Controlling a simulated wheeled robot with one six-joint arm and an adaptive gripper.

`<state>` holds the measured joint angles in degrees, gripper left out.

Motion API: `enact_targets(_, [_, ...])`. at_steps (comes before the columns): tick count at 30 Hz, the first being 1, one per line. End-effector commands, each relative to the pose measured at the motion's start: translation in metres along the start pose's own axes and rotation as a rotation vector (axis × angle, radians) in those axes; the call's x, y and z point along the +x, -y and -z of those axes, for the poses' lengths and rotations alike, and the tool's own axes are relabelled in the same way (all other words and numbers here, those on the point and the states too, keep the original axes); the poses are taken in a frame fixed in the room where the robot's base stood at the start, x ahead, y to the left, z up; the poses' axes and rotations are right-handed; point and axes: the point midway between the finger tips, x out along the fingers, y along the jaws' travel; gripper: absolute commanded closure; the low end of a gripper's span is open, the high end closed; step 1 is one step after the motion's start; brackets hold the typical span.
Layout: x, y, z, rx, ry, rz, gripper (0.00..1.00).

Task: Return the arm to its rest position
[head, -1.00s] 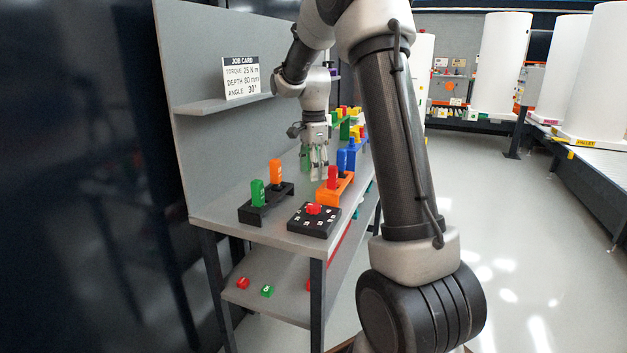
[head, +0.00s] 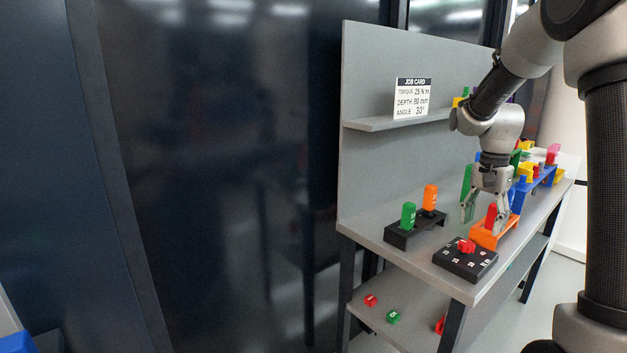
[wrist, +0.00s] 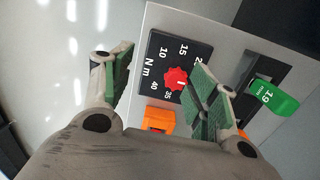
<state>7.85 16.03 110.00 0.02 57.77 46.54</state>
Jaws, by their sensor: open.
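My gripper (head: 483,212) is open and empty above the workbench, its fingers pointing down near the orange holder. In the wrist view its two green-padded fingers (wrist: 160,85) stand wide apart, with nothing between them but the view of the bench. Below them is the black torque dial box (wrist: 157,50) with a red knob (wrist: 175,78). The dial box also shows at the bench's front corner in the head view (head: 452,258). My arm reaches over the bench from the right and is bent at the wrist.
A black holder (head: 399,240) carries a green tool (head: 408,215) and an orange tool (head: 430,197). A job card (head: 411,98) stands on the upper shelf (head: 372,123). Small coloured pieces lie on the lower shelf (head: 400,300).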

Motion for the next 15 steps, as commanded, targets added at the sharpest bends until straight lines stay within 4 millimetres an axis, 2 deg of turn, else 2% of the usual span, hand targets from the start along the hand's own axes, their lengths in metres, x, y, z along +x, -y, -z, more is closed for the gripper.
enact_targets(3, [-0.015,-0.029,-0.034,-0.245,-0.013,0.011,0.41])
enact_targets(9, [-0.041,-0.082,-0.097,-0.618,-0.074,0.043,0.41])
enact_targets(15, [-0.055,-0.139,-0.160,-0.878,-0.194,0.089,0.41])
